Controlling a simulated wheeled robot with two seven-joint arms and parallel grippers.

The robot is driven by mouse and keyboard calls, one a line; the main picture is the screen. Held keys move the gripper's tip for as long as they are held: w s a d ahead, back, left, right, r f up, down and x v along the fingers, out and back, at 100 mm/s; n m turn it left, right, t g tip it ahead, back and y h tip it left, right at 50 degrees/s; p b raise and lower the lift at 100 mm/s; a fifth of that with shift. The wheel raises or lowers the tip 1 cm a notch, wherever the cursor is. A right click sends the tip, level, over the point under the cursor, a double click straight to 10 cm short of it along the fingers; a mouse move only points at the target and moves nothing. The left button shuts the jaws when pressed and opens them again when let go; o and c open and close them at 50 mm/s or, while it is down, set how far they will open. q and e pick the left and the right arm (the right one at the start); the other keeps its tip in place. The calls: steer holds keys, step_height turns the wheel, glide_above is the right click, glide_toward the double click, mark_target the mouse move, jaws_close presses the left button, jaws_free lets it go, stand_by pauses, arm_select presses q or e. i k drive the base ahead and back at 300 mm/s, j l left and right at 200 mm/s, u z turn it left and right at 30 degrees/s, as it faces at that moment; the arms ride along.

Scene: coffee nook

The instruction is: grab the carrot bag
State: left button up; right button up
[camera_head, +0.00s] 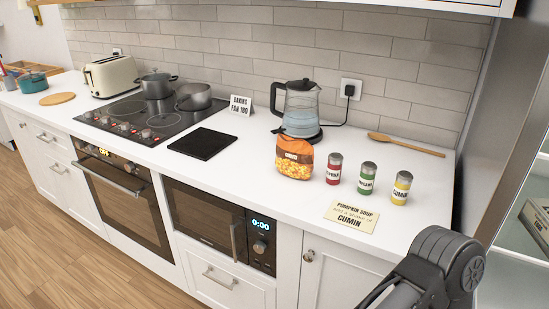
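The carrot bag looks to be the orange pouch (294,157) on the white counter. It stands upright in front of the kettle, and its lower part shows orange-yellow pieces. Its printed label is too small to read. Nothing of mine touches it. Part of my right arm shows at the bottom right corner, in front of the counter's edge. Neither gripper shows in the view.
The glass kettle (300,108) stands close behind the bag. Red (333,169), green (367,178) and yellow (401,188) spice jars stand to its right. A note (351,215) lies near the front edge. A black slab (202,143) lies left, with clear counter between.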

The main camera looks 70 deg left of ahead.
mark_target(294, 158)
steer(key=u, duration=2.35)
steer(key=i+j, duration=0.15)
steer(key=j, duration=0.3)
steer(key=i+j+z, duration=0.1)
steer(key=j, duration=0.3)
steer(key=i+j, duration=0.15)
steer(key=j, duration=0.3)
steer(key=i+j+z, duration=0.1)
steer(key=j, duration=0.35)
steer(key=i+j, duration=0.1)
steer(key=j, duration=0.35)
